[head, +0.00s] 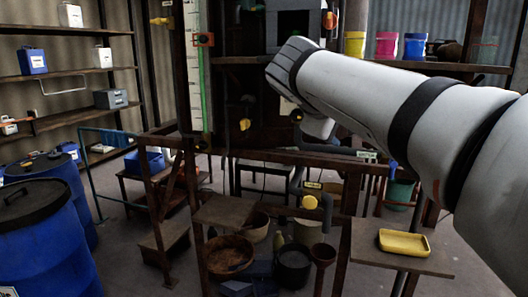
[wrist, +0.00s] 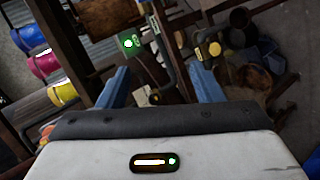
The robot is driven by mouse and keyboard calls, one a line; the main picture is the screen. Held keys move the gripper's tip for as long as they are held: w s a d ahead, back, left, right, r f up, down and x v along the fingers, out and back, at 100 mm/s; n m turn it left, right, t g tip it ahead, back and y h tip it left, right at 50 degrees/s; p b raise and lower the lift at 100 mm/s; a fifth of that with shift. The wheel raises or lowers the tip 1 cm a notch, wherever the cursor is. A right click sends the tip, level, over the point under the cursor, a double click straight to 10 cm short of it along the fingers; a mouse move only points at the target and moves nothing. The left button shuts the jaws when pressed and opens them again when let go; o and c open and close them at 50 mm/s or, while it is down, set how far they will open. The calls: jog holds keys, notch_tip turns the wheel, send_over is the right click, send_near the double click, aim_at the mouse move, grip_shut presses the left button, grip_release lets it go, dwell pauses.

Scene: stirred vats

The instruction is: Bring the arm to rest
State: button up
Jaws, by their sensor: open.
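My arm (head: 365,95) reaches in from the right in the head view, raised over the middle of the wooden frame. Its end points away from the camera, and the gripper's fingers are hidden there. In the wrist view my gripper (wrist: 160,78) shows two blue fingers set wide apart, with nothing held between them. Beyond the fingers are pipes and a yellow round knob (wrist: 215,48), apart from the fingers as far as I can tell.
A wooden frame with a crossbar (head: 270,156) stands below the arm. A yellow tray (head: 404,243) lies on a small shelf at right. Blue drums (head: 45,240) stand at left. Yellow (head: 355,45), pink (head: 387,46) and blue (head: 415,47) containers line an upper shelf.

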jog(key=s+f+m+g+y, duration=0.2)
jog(key=s+f, duration=0.5)
jog(key=f, duration=0.4)
jog(key=s+f+m+g+y, duration=0.2)
jog(key=s+f+m, duration=0.2)
jog(key=s+f, duration=0.3)
jog(key=s+f+m+g+y, duration=0.3)
jog(key=s+f, duration=0.4)
jog(key=f, duration=0.8)
jog(key=shift+d, duration=0.15)
jog(key=shift+c, duration=0.2)
